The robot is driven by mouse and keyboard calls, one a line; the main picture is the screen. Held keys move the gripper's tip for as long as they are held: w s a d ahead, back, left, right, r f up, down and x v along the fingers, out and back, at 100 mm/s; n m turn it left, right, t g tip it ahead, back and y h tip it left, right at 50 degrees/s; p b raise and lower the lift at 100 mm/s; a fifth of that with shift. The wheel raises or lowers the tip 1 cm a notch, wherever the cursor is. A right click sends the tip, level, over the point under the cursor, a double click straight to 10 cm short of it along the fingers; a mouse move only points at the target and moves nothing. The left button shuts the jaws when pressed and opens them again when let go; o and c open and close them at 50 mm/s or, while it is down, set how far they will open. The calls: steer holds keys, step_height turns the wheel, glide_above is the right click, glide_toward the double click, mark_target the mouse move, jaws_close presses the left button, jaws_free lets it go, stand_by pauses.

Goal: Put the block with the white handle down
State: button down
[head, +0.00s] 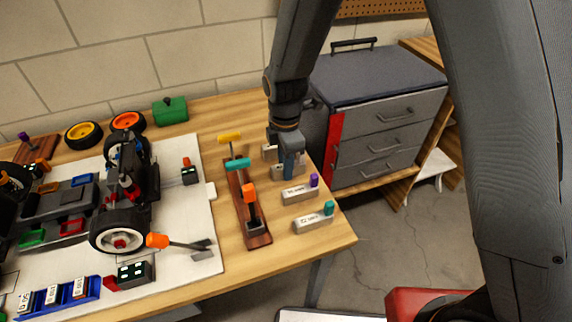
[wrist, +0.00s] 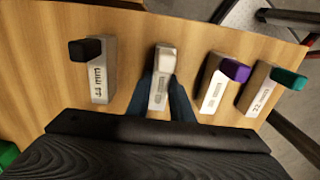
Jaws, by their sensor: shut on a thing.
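The block with the white handle (wrist: 160,80) is a pale grey block with a label in the wrist view. It sits between the two blue fingers of my gripper (wrist: 161,97), which are shut on its sides. In the head view my gripper (head: 288,168) points down at the right part of the wooden table and mostly hides this block. The block is at or close above the tabletop; I cannot tell whether it touches. It stands in line with the other handled blocks, apart from them.
A black-handled block (wrist: 96,75) is to its left; purple-handled (wrist: 219,85) and teal-handled (wrist: 268,90) blocks are to its right. A wooden tool rack (head: 258,239) and an RC car (head: 125,190) on a white mat (head: 208,222) lie left in the head view. A drawer cabinet (head: 385,115) stands behind.

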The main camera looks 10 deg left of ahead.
steer(key=c, duration=1.6)
jaws_free()
steer(key=shift+f, duration=0.1)
steer(key=shift+o, duration=0.2)
step_height(320, 180, up, 12)
steer(key=b, duration=0.1)
steer(key=shift+r, duration=0.2)
steer(key=s+d+m, duration=0.6)
steer(key=d+m, duration=0.5)
steer(key=d, duration=0.1)
steer(key=s+d+m, duration=0.7)
steer(key=d+m, duration=0.5)
steer(key=d, duration=0.1)
steer(key=shift+f, duration=0.35)
